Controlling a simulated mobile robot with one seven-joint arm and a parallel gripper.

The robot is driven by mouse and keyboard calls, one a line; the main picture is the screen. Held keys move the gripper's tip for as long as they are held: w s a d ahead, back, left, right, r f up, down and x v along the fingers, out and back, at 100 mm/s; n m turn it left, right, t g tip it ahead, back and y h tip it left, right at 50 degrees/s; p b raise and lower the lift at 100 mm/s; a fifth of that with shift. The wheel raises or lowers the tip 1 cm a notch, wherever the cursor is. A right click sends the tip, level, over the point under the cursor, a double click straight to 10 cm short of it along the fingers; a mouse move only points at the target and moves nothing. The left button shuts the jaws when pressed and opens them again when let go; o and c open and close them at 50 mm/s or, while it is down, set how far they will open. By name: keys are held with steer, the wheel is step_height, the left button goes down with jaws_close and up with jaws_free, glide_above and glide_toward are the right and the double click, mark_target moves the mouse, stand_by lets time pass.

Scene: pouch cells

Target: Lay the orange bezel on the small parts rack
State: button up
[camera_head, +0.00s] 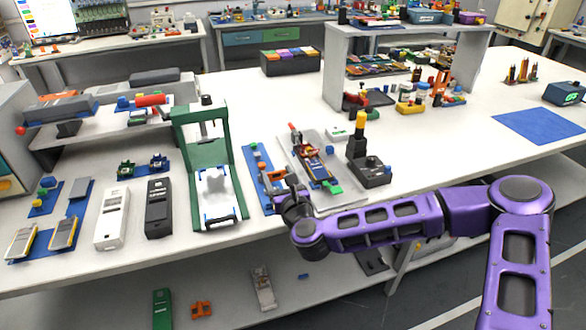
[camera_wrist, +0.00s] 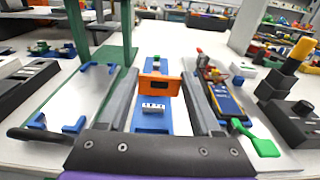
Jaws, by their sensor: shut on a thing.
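The orange bezel (camera_wrist: 160,79), a small frame with a dark opening, is between the fingertips of my gripper (camera_wrist: 159,83) in the wrist view. My gripper is shut on it. In the head view my gripper (camera_head: 282,190) is low over the front of the bench, and the bezel (camera_head: 274,177) shows only partly beside it. A blue strip with a white labelled block (camera_wrist: 154,107) lies below the bezel. A white two-level rack (camera_head: 405,36) with many small coloured parts stands at the back right; I cannot tell for sure that it is the small parts rack.
A green press frame (camera_head: 205,150) stands just left of my gripper. A grey tray with a blue-yellow device (camera_head: 315,165) and a black stand with a yellow-topped post (camera_head: 366,165) are to the right. The bench middle behind them is mostly clear.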

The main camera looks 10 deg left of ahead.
steer(key=shift+s+r, duration=0.1)
steer(key=shift+s, duration=0.4)
steer(key=shift+f+b, duration=2.45)
steer(key=shift+f, duration=0.5)
steer(key=shift+f, duration=1.4)
steer(key=o, duration=1.4)
steer(key=shift+c, duration=0.2)
